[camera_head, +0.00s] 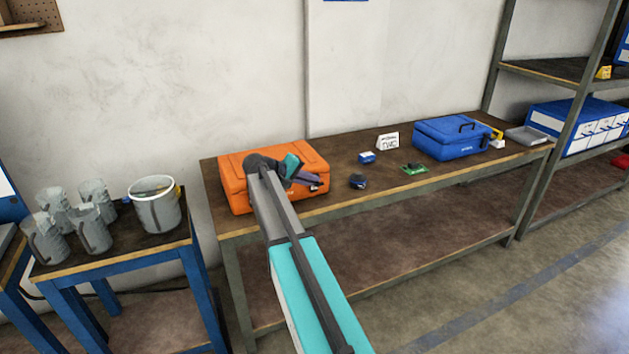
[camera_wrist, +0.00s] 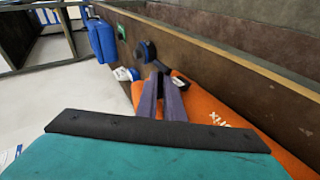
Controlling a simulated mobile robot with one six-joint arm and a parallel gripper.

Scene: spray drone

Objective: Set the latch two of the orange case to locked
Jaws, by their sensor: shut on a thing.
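The orange case (camera_head: 240,184) sits closed at the left end of the workbench. It also shows in the wrist view (camera_wrist: 213,115), where part of its lettering is visible. My gripper (camera_head: 318,184) reaches over the case to its right front side. In the wrist view my gripper's (camera_wrist: 166,80) two purple fingers are close together against the case's edge. They are shut on a latch of the case, mostly hidden between the fingertips. A small dark part shows beside the tips. I cannot tell the latch's position. My arm hides the middle of the case.
A side table at left holds grey jugs (camera_head: 95,228) and a white bucket (camera_head: 157,208).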

